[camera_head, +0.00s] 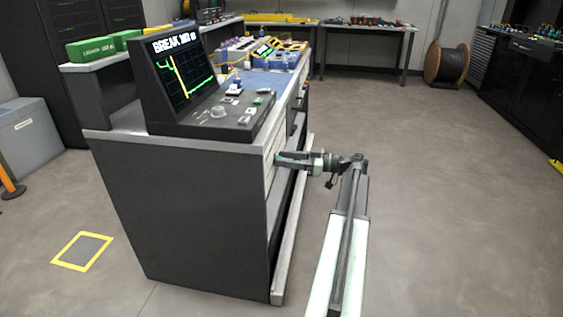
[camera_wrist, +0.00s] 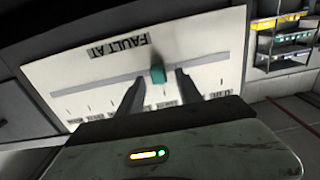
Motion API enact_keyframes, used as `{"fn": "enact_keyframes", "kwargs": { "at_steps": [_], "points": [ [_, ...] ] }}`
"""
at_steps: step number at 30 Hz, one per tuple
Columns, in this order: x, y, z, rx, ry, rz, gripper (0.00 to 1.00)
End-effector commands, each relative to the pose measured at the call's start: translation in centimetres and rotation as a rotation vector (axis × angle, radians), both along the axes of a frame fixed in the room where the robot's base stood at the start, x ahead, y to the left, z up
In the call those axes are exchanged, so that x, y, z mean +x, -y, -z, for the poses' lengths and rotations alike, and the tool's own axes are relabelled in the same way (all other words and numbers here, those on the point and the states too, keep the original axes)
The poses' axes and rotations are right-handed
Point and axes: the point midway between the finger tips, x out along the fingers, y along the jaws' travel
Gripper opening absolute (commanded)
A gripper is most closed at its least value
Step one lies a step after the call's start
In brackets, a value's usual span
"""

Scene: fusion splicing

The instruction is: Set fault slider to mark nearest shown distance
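The fault panel (camera_wrist: 215,50) is a pale plate headed "FAULT AT", upside down in the wrist view. A grey slider track (camera_wrist: 105,83) crosses it, with small marks and labels below, too blurred to read. The teal slider knob (camera_wrist: 158,73) sits on the track, right of the panel's middle. My gripper (camera_wrist: 161,79) is open, its two dark fingers on either side of the knob with small gaps. In the head view my gripper (camera_head: 281,160) is at the bench's side panel. The instrument screen (camera_head: 186,72) reads "BREAK" and a number I cannot read surely.
The instrument stands on a dark bench (camera_head: 185,205) with a grey top. Drawers or shelves with coloured labels (camera_wrist: 285,40) are right of the panel in the wrist view. The floor (camera_head: 440,180) right of the bench is clear. A cable drum (camera_head: 446,64) stands farther back.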

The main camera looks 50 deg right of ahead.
Motion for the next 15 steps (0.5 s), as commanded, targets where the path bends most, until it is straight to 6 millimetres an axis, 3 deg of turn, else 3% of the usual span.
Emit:
{"fn": "enact_keyframes", "kwargs": {
  "at_steps": [8,15],
  "points": [
    [-0.4,0.2,0.0,0.000,0.000,-0.002,0.42],
    [-4.3,2.6,0.0,0.000,0.000,0.000,0.42]
  ]
}}
